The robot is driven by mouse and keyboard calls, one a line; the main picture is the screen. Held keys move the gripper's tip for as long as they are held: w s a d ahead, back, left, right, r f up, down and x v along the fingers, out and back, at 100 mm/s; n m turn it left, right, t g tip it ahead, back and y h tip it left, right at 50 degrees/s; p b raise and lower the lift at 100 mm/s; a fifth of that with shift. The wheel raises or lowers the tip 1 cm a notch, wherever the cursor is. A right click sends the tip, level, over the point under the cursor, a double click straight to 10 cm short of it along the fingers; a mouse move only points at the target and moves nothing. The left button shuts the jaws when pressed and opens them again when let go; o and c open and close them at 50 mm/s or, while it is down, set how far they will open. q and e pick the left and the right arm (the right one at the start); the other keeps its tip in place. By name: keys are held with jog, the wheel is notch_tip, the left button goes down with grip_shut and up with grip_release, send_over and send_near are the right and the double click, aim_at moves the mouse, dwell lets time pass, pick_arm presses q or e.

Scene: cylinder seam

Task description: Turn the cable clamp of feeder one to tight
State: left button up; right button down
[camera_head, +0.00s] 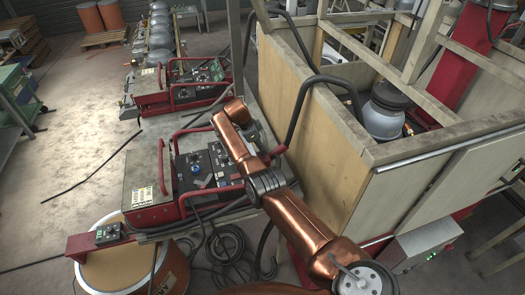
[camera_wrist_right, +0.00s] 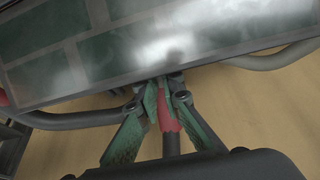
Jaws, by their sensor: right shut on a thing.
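My right gripper (camera_wrist_right: 166,88) shows in the right wrist view, with its two green-padded fingers closed around a red grip (camera_wrist_right: 167,112) on a dark rod. Which part of the clamp the grip belongs to is not clear. In the head view my copper right arm reaches over the nearer feeder (camera_head: 196,166), a machine with red handles and a dark control panel. The arm hides part of that feeder, and the fingertips cannot be made out there. A second similar feeder (camera_head: 183,84) stands farther back. No label tells which is feeder one. My left gripper is not seen.
A plywood-walled crate (camera_head: 325,135) stands close on the right of my arm. Black hoses loop over its edge, and coiled cable (camera_head: 228,245) lies on the floor. A drum (camera_head: 135,267) with a small control box stands front left. The floor at left is mostly clear.

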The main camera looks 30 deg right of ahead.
jog(key=c, duration=2.1)
grip_release()
jog(key=v, duration=1.2)
jog(key=shift+s, duration=0.1)
